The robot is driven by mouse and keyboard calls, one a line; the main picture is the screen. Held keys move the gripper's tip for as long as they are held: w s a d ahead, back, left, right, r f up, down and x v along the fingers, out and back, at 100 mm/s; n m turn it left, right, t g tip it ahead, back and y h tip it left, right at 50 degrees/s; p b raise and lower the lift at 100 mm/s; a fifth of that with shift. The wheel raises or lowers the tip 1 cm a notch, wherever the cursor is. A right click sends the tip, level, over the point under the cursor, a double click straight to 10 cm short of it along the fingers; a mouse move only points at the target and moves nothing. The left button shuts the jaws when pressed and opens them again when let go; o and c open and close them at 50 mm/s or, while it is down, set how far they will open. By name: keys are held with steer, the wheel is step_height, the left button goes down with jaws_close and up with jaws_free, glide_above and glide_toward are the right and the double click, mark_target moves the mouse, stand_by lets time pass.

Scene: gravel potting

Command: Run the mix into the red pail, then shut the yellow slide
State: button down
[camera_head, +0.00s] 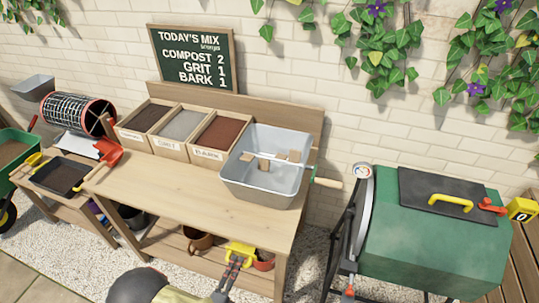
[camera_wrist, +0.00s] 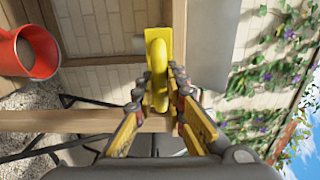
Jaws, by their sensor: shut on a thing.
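The yellow slide (camera_head: 240,252) is at the bench's front edge, below the grey metal tub (camera_head: 262,184). In the wrist view its yellow handle (camera_wrist: 158,62) stands between my fingers. My gripper (camera_head: 235,262) is shut on this handle; it also shows in the wrist view (camera_wrist: 158,95). I cannot tell how far the slide is open. The red pail (camera_head: 264,263) is under the bench, just right of the slide and partly hidden. In the wrist view the pail (camera_wrist: 22,72) shows a grey-brown surface inside. No falling mix is visible.
Labelled bins (camera_head: 180,128) of compost, grit and bark stand behind the bench top (camera_head: 170,185). A green drum (camera_head: 435,245) on a stand is at the right. A black tray (camera_head: 62,176) and red scoop (camera_head: 108,152) lie at the left. The bench top's front is clear.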

steer(key=shift+w+d+f, duration=0.15)
steer(key=shift+w+d, duration=0.3)
steer(key=shift+w, duration=0.35)
steer(key=c, duration=1.5)
jaws_free()
steer(key=shift+w, duration=0.1)
steer(key=shift+o, duration=0.2)
steer(key=v, duration=0.9)
steer(key=shift+p, duration=0.45)
